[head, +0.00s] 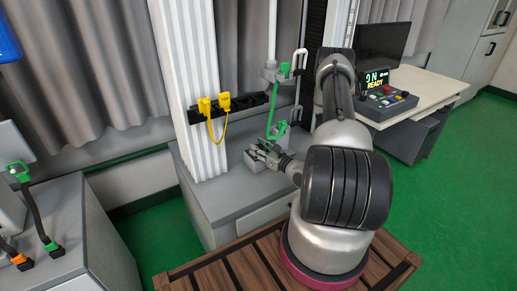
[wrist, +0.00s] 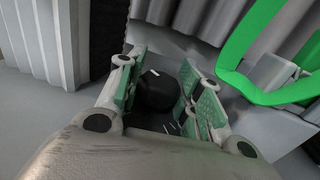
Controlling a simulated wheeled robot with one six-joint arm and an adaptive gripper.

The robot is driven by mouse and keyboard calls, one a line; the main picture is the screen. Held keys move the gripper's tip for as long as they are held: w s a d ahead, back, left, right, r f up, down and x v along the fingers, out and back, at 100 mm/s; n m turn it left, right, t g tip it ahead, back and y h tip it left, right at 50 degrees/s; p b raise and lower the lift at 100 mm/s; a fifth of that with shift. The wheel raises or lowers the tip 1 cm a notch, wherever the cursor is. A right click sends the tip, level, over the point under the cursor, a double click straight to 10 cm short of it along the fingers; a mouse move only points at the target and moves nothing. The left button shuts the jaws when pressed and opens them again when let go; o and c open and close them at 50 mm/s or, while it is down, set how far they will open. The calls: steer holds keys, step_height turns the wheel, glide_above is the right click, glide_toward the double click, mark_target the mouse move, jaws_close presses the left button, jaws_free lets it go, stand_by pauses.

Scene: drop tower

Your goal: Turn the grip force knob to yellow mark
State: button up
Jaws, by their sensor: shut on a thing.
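The grip force knob (wrist: 158,95) is a dark round knob in the wrist view, with a short white line near its top edge. My gripper (wrist: 165,84) has its green-padded fingers on either side of the knob and is shut on it. A few thin white ticks show on the dark plate below the knob. I cannot make out a yellow mark; the fingers cover part of the dial. In the head view my gripper (head: 262,152) is at a small grey box (head: 253,165) on the cabinet top, and the knob is hidden there.
A green handle (wrist: 265,92) curves close on the right of my gripper. A white ribbed column (head: 192,90) stands left, with yellow plugs and a cable (head: 215,104). The grey cabinet top (head: 205,192) is clear in front. A control panel (head: 385,104) reading READY sits on the desk behind right.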

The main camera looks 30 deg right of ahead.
mark_target(259, 146)
steer(key=m+h, duration=0.2)
steer(key=h, duration=0.1)
steer(key=m+h, duration=0.2)
steer(key=h, duration=0.2)
steer(key=shift+m, duration=0.3)
steer(key=shift+h, duration=0.4)
steer(key=o, duration=1)
step_height(259, 146, up, 10)
